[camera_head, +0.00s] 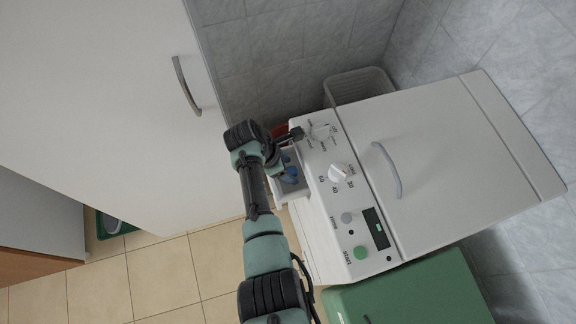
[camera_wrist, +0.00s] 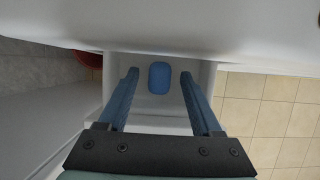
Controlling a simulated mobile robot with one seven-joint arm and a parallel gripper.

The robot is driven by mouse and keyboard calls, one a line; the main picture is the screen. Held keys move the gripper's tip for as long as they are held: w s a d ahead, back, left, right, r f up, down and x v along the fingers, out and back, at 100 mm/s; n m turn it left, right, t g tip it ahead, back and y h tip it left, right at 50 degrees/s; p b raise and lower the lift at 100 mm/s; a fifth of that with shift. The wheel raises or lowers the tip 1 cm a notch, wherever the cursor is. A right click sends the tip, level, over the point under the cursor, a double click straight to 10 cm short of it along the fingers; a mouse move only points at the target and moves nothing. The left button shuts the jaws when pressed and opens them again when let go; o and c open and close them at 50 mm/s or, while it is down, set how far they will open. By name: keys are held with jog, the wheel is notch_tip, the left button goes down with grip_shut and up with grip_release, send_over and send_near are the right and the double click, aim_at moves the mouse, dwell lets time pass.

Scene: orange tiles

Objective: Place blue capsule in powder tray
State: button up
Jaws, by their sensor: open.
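The blue capsule (camera_wrist: 159,78) lies on the floor of the white powder tray (camera_wrist: 151,123), between my fingertips in the wrist view and apart from both. My gripper (camera_wrist: 158,77) is open, its two blue fingers reaching toward the tray on either side of the capsule. In the head view the tray (camera_head: 296,188) juts out of the front of the white washing machine (camera_head: 440,165), and my gripper (camera_head: 291,168) is over it. The capsule cannot be told apart from the blue fingers there.
The machine's control panel (camera_head: 345,215) with dial and buttons is right beside the tray. A white cabinet (camera_head: 110,110) stands on the left. Tan floor tiles (camera_head: 165,280) are clear.

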jog(key=d+p+v, duration=0.1)
jog(key=p+v, duration=0.1)
jog(key=v, duration=1.1)
jog(key=w+a+r+m+t+y, duration=0.15)
jog(key=w+r+m+t, duration=0.45)
jog(key=r, duration=0.6)
jog(key=w+a+r+m+t+y, duration=0.1)
jog(key=w+r+m+t+y, duration=0.15)
jog(key=w+r, duration=0.65)
notch_tip(320, 180, up, 18)
jog(key=s+d+m+t, duration=0.1)
jog(key=s+m+t, duration=0.1)
jog(key=m+t, duration=0.3)
jog(key=s+d+r+m+t, duration=0.2)
jog(key=s+r+m+t, duration=0.2)
jog(key=s+r, duration=0.5)
jog(key=s+d+r+m+t, duration=0.3)
jog(key=s+r+t, duration=0.5)
jog(key=r, duration=1.1)
jog(key=shift+s+d+m, duration=0.25)
jog(key=shift+s+m, duration=0.3)
jog(key=shift+s, duration=0.45)
jog(key=shift+t, duration=0.25)
